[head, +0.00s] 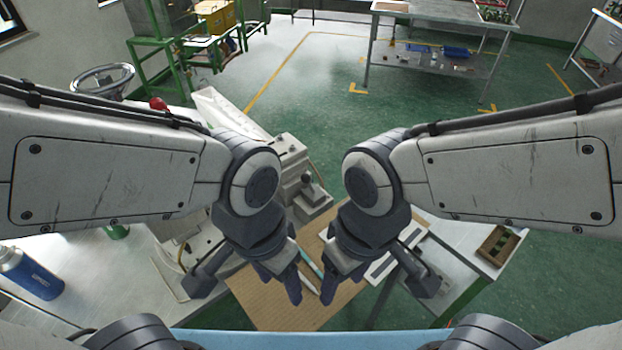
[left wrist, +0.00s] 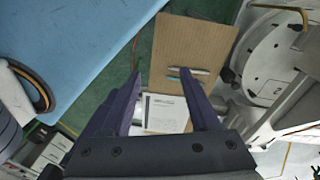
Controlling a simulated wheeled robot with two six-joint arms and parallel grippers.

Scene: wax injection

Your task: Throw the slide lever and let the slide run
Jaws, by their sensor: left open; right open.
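The pale grey machine (head: 290,150) stands behind my arms in the head view, largely hidden by my left arm. A dark round knob (head: 307,178) sits on its right part, and a red knob (head: 158,103) shows above my left arm. I cannot tell which is the slide lever. The left wrist view shows a round plate (left wrist: 272,62) marked 2 and a thin brass-coloured bent rod (left wrist: 283,7). My left gripper (head: 284,284) is open and empty above the brown board, apart from both knobs. My right gripper (head: 338,280) is open and empty beside it.
The brown board (head: 250,297) carries pens (left wrist: 187,70) and a white sheet (left wrist: 165,112). A small wooden tray (head: 497,245) is at right. A handwheel (head: 102,80) stands at back left. Green floor lies open behind.

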